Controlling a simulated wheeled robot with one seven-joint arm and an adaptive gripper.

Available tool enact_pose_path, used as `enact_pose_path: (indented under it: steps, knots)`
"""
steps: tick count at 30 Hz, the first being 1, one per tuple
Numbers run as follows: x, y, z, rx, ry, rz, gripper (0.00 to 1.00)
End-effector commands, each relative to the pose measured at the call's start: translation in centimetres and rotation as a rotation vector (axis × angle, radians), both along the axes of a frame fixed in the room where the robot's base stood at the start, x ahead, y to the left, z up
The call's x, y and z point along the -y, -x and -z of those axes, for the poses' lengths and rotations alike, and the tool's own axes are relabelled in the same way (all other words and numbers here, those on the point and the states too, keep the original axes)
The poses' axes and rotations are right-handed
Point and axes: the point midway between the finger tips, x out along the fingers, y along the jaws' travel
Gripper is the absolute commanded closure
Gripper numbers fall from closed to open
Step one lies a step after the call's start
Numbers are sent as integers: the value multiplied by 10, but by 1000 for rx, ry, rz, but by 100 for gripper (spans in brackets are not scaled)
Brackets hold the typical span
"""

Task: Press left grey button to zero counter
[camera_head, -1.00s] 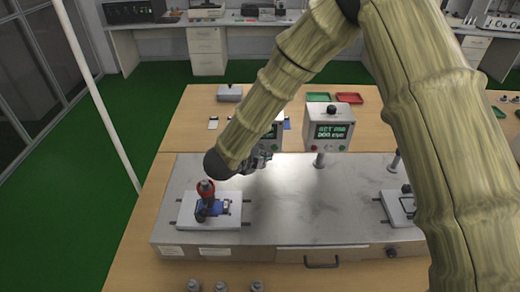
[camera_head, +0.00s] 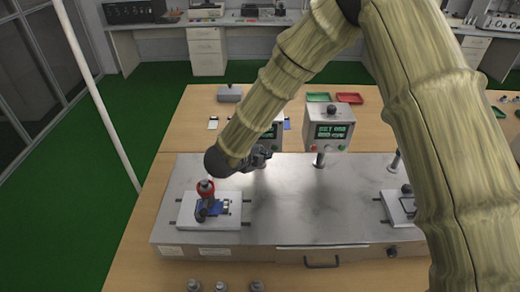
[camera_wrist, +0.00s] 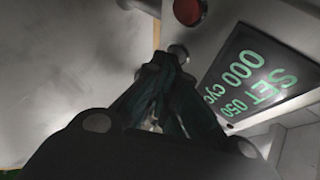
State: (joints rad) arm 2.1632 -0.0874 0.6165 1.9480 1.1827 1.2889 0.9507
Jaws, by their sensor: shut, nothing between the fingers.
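The left counter box (camera_head: 268,134) stands on the steel bench, partly hidden by my arm in the head view. In the wrist view its dark display (camera_wrist: 258,75) reads "SET 050" and "000 cyc" in green, tilted and upside down. A grey button (camera_wrist: 178,52) sits beside the display, with a red button (camera_wrist: 189,11) further along the same face. My gripper (camera_head: 262,155) is shut and empty in front of this box. In the wrist view its fingertips (camera_wrist: 166,62) are right at the grey button; I cannot tell whether they touch it.
A second counter box (camera_head: 329,127) stands to the right on a post. A red-topped clamp fixture (camera_head: 205,190) on a white plate is at the left of the steel bench (camera_head: 300,220). A green tray (camera_head: 318,97) and a red tray (camera_head: 349,98) lie behind.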

Motion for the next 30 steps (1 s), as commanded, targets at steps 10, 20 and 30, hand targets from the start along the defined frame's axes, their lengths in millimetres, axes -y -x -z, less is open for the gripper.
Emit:
enact_pose_path:
  steps: [10,20,30]
  knots:
    - [0,1,0,1,1,0,100]
    - [0,14,0,1,1,0,100]
    - [0,16,0,1,1,0,100]
